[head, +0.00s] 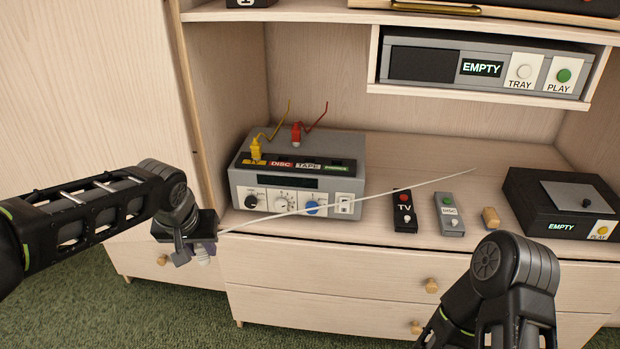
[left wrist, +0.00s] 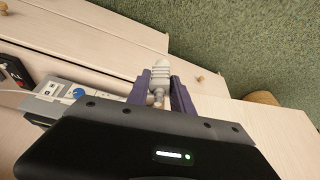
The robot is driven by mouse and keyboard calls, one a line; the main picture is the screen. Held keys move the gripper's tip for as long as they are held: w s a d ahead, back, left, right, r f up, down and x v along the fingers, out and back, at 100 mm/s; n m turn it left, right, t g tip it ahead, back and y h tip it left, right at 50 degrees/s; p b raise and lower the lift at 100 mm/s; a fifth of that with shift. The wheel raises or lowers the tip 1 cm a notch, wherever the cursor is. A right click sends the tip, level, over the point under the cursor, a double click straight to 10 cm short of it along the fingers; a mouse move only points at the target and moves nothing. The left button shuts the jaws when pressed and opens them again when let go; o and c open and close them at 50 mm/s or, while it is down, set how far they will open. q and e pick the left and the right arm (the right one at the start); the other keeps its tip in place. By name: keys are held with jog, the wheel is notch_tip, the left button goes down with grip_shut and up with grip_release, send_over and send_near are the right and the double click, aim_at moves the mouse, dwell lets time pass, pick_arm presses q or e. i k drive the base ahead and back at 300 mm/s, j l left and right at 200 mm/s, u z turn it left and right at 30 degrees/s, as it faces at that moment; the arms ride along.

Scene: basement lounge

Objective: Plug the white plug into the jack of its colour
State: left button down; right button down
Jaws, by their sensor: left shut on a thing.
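My left gripper (head: 198,252) is low in front of the cabinet, left of and below the grey receiver (head: 345,190). In the left wrist view its purple fingers (left wrist: 160,95) are shut on the white plug (left wrist: 159,72), which points away from the palm. In the head view the plug is mostly hidden by the gripper. A white cord (head: 350,197) runs from there across to the right. The receiver's top strip has yellow, red, white "TAPE" (head: 308,165) and green labels. A yellow plug (head: 256,148) and a red plug (head: 296,134) stand by that strip. The white jack's opening is too small to make out.
A TV remote (head: 404,212), a disc remote (head: 449,214), a small wooden block (head: 490,218) and a black player (head: 540,211) stand right of the receiver. A disc unit (head: 440,65) is on the shelf above. My right arm (head: 510,275) is at lower right.

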aim_at(309, 165)
jog(key=z, duration=1.6)
jog(key=j, duration=0.6)
jog(key=k+j, duration=0.1)
jog(key=j, duration=0.5)
